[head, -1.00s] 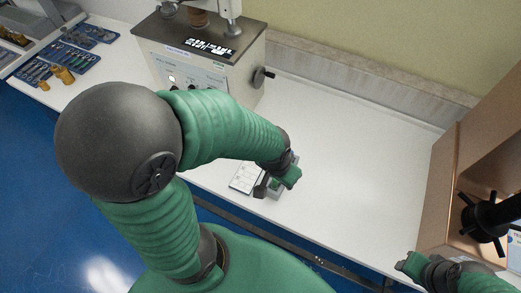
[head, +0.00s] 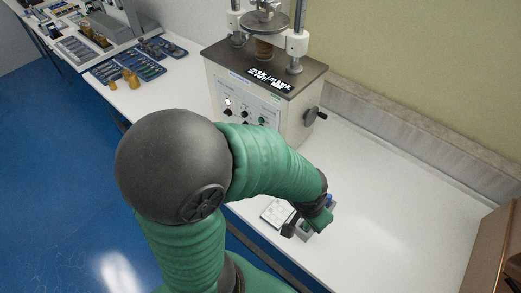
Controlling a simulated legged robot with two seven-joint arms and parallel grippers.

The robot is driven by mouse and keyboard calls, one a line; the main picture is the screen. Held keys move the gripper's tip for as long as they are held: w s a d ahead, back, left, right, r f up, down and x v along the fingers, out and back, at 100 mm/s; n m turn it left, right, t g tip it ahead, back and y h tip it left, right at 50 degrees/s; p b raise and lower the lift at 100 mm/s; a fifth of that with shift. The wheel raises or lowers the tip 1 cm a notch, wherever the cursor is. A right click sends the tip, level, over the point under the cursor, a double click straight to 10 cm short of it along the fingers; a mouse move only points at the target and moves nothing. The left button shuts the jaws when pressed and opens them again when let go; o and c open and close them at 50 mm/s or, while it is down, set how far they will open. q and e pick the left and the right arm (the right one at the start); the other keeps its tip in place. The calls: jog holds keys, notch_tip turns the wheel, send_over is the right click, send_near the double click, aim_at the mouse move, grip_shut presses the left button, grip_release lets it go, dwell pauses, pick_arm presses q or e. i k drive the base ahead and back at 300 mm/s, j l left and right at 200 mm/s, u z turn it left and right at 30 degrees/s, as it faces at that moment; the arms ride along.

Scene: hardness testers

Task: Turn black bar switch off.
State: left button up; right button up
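A hardness tester (head: 262,85) with a dark top stands on the white bench. Its front panel (head: 243,108) carries several small dark knobs and a white round light; they are too small to tell which is the black bar switch. My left gripper (head: 304,226) is low over the bench, in front and to the right of the tester, apart from the panel. Its fingers look spread, with a small grey box with a green spot (head: 306,229) showing between them; I cannot tell if they touch it. My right gripper is out of view.
A white card or pad (head: 277,213) lies beside the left gripper. Blue trays (head: 128,69) of tools and brass-coloured pieces (head: 131,79) lie on the bench at left. A brown box (head: 492,255) stands at lower right. The bench's right middle is clear.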

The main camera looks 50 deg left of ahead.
aim_at(227, 112)
jog(key=u, duration=1.8)
